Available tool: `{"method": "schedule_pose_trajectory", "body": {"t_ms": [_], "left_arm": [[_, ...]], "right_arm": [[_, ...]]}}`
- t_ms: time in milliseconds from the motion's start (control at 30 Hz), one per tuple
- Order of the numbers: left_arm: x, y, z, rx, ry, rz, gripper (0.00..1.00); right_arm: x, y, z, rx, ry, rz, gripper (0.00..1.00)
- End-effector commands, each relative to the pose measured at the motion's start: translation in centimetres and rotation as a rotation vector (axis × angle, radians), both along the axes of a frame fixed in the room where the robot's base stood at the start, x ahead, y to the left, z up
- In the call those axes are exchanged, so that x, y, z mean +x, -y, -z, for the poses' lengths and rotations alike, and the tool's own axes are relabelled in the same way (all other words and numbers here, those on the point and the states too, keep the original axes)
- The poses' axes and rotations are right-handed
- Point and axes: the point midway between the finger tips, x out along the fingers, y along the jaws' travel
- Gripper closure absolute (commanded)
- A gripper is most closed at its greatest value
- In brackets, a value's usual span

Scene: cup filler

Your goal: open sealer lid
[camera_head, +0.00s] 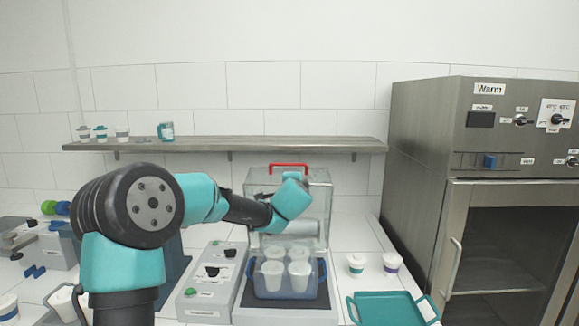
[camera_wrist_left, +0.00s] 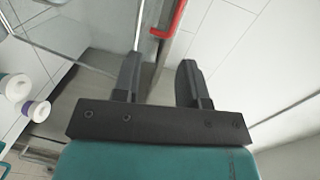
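The sealer's clear lid (camera_head: 319,198) stands raised at the back of the sealer, its red handle (camera_head: 289,166) at the top edge. The sealer base (camera_head: 243,312) holds a blue tray (camera_head: 317,287) with several white cups (camera_head: 299,276). My left arm reaches across to the lid; its wrist hides the gripper in the head view. In the left wrist view my left gripper (camera_wrist_left: 158,65) has its fingers apart with nothing between them. The red handle (camera_wrist_left: 169,20) lies just beyond the fingertips, apart from them. My right gripper is out of view.
A control box (camera_head: 203,292) with knobs stands left of the sealer. A steel warmer cabinet (camera_head: 425,145) fills the far right; a shelf (camera_head: 230,145) runs along the back wall.

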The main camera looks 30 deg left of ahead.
Motion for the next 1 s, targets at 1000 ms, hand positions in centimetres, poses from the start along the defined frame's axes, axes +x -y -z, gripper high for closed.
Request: {"method": "schedule_pose_trajectory", "body": {"t_ms": [1000], "left_arm": [[3.8, -2.2, -1.5, 0.109, 0.053, 0.030, 0.61]], "right_arm": [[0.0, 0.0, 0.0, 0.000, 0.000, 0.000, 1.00]]}}
